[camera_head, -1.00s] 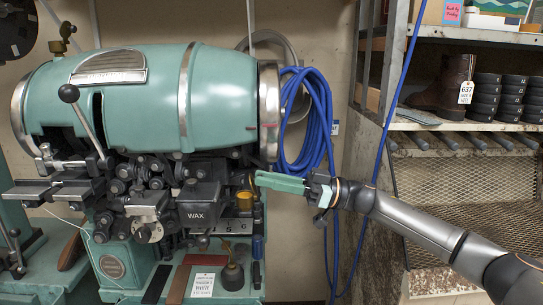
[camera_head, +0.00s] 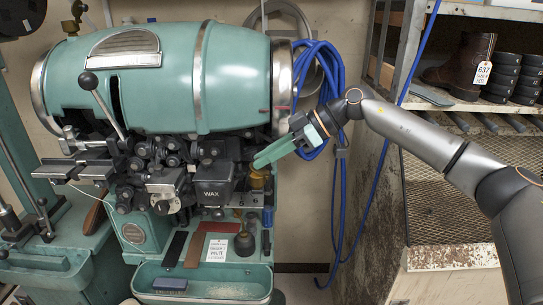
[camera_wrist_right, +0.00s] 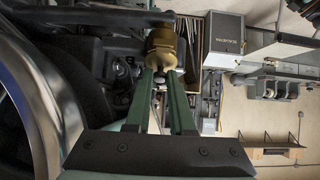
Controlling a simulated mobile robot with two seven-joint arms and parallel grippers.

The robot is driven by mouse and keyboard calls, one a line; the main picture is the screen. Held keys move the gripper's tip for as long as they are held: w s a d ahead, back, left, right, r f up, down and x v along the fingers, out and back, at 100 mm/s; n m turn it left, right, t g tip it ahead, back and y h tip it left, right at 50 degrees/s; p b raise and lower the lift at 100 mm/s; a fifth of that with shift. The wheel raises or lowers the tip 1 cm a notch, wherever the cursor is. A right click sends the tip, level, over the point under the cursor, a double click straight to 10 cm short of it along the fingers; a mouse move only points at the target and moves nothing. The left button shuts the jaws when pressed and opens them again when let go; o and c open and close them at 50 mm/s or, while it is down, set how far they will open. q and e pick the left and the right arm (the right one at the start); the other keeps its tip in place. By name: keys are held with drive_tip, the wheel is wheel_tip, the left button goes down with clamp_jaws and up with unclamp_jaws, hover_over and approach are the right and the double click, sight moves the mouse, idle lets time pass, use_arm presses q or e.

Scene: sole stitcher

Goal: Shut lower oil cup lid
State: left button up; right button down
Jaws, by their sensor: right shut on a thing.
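The lower oil cup (camera_head: 258,179) is a small brass cup on the right side of the teal stitcher, beside the WAX box. In the right wrist view the brass cup (camera_wrist_right: 162,40) is straight ahead of the fingertips. My right gripper (camera_head: 256,163) has green fingers and reaches in from the right, with its tips at the top of the cup. In the wrist view the fingertips (camera_wrist_right: 163,72) close on the brass lid part (camera_wrist_right: 163,60). The fingers hide part of the lid, so its exact angle cannot be told. My left gripper is not in view.
The black WAX box (camera_head: 213,185) is close left of the cup. The large teal drum (camera_head: 165,80) overhangs above. Blue hoses (camera_head: 325,75) hang behind my right arm. A shelf rack (camera_head: 455,105) with a boot stands at the right. A teal tray (camera_head: 205,292) is below.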

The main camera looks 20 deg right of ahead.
drive_tip(key=h, duration=0.1)
drive_tip(key=a+g+h, duration=0.1)
drive_tip(key=h, duration=0.1)
drive_tip(key=shift+w+a+f+g+h, duration=0.2)
drive_tip(key=shift+w+g+h, duration=0.1)
drive_tip(key=shift+g, duration=0.1)
drive_tip(key=shift+a+f+g+h, duration=0.2)
drive_tip(key=shift+g+h, duration=0.1)
drive_tip(key=shift+h, duration=0.4)
drive_tip(key=c, duration=0.8)
unclamp_jaws()
drive_tip(key=shift+w, duration=0.1)
drive_tip(key=shift+o, duration=0.2)
drive_tip(key=v, duration=1.2)
drive_tip(key=shift+d+r+b, duration=0.1)
drive_tip(key=shift+r+b, duration=0.15)
drive_tip(key=shift+b, duration=0.15)
